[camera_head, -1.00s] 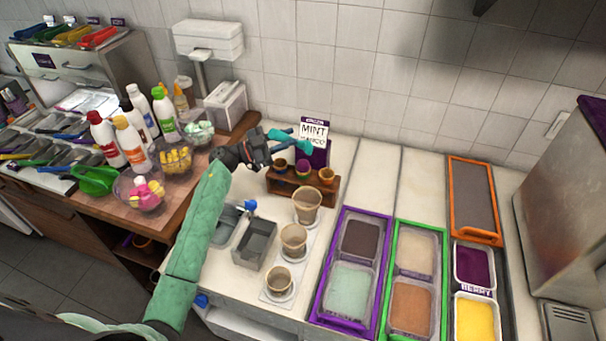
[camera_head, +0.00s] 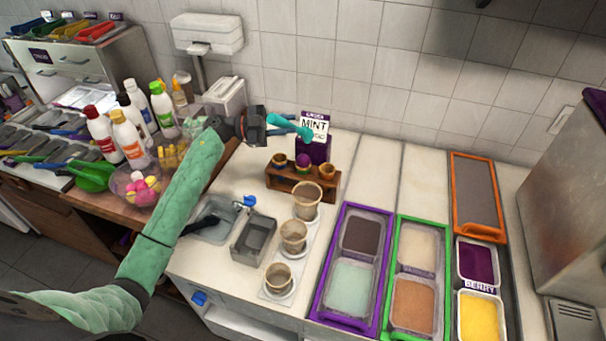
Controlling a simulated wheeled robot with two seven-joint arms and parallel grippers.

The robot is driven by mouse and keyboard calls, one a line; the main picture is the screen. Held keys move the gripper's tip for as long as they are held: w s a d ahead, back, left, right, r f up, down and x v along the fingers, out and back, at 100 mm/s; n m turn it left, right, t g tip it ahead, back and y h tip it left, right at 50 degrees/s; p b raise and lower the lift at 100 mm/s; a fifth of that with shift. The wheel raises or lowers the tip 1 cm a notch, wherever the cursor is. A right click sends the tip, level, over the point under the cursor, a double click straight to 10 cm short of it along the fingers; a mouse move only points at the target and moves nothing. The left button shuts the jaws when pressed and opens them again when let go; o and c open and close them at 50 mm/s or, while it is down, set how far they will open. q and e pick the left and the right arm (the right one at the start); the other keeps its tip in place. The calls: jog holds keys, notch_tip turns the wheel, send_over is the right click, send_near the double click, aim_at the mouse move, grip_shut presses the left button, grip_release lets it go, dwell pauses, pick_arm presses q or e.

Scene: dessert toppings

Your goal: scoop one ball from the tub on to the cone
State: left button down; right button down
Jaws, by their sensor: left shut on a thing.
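The stand holds three small cones; the middle cone (camera_head: 303,165) has a purple top. Framed tubs sit in the counter at right: dark brown (camera_head: 362,237), pale mint (camera_head: 352,288), cream (camera_head: 417,248), tan (camera_head: 411,303), purple berry (camera_head: 478,262) and yellow (camera_head: 479,316). Which tub is meant cannot be told. My right gripper is out of view.
Three beige cups (camera_head: 293,236) stand in a row on saucers beside a grey metal bin (camera_head: 254,239). Bottles (camera_head: 130,138) and bowls crowd the left. An orange-framed panel (camera_head: 475,195) lies at back right.

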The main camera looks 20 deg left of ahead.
pick_arm(q)
jog(key=shift+r+m+g+y+b, duration=0.1)
jog(key=shift+m+g+y+b, duration=0.35)
jog(key=shift+m+g, duration=0.6)
jog(key=m+g+y+b, duration=0.1)
jog(key=m+g, duration=0.1)
jog(key=r+m+g+y+b, duration=0.1)
jog(key=m+g+b, duration=0.1)
jog(key=m+g, duration=0.1)
jog(key=shift+m, duration=0.25)
jog(key=m+g+y+b, duration=0.1)
jog(key=y, duration=0.1)
jog(key=r+m+g+y, duration=0.1)
jog(key=m+y, duration=0.1)
jog(key=shift+m+b, duration=0.3)
jog(key=shift+b, duration=0.05)
jog(key=shift+r+m+g+y, duration=0.1)
jog(key=shift+m+g+y, duration=0.15)
jog(key=shift+m+y, duration=0.25)
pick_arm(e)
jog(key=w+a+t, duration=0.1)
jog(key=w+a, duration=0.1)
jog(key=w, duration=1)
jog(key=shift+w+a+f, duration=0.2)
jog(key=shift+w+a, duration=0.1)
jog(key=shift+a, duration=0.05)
